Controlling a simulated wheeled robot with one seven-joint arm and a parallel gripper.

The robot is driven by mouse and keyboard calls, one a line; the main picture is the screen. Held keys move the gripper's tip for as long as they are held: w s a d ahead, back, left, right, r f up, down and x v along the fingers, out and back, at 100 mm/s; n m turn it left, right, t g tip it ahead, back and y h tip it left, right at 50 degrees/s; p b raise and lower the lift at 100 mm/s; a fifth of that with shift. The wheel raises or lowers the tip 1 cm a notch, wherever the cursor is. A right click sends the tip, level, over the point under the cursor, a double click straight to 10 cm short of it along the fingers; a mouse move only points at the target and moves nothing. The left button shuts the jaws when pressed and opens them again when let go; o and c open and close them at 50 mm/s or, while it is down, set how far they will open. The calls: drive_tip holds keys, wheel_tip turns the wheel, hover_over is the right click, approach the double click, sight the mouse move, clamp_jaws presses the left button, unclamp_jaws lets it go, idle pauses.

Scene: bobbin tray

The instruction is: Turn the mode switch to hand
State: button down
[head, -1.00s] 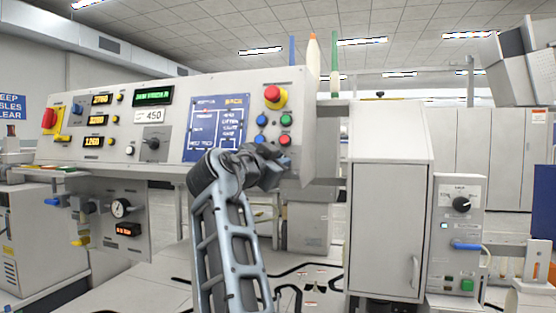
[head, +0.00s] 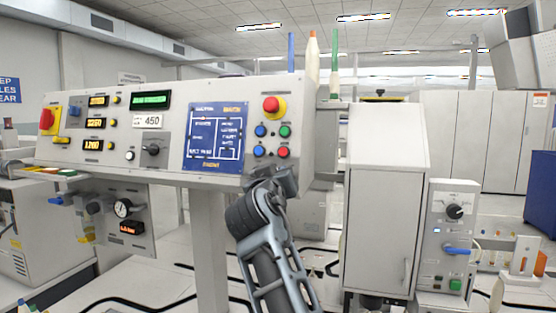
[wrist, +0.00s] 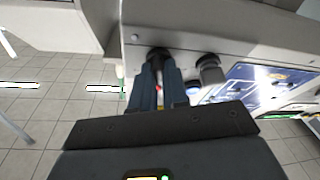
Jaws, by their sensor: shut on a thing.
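The mode switch (wrist: 157,53) is a black knob on the lower edge of the grey console, at upper middle in the wrist view, which looks upside down. My gripper (wrist: 160,75) has its two dark blue fingers on either side of this knob and is shut on it. The knob's pointer and any position marks are hidden by the fingers. A second black knob (wrist: 208,68) sits beside it, apart from the fingers. In the head view, my gripper (head: 287,178) is at the console's lower right corner, and my own wrist hides the switch.
The console (head: 222,93) carries a blue display (head: 215,137), a red emergency button (head: 272,105) and several coloured buttons just above my gripper. A grey cabinet (head: 388,200) stands close on the right, with a control box (head: 452,235) beyond it. Free floor lies below the console.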

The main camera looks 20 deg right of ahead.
drive_tip(key=n+p, duration=0.2)
drive_tip(key=n+y+p, duration=0.1)
drive_tip(key=n+p, duration=0.1)
drive_tip(key=n+y+p, duration=0.1)
drive_tip(key=n+p, duration=0.1)
drive_tip(key=shift+d+r+p, duration=0.1)
drive_tip(key=shift+r+p, duration=0.15)
drive_tip(key=shift+p, duration=0.15)
drive_tip(key=c, duration=1.1)
unclamp_jaws()
drive_tip(key=shift+f, duration=0.2)
drive_tip(key=shift+c, duration=0.2)
drive_tip(key=v, duration=0.7)
drive_tip(key=shift+s+b, duration=0.35)
drive_tip(key=shift+b, duration=0.05)
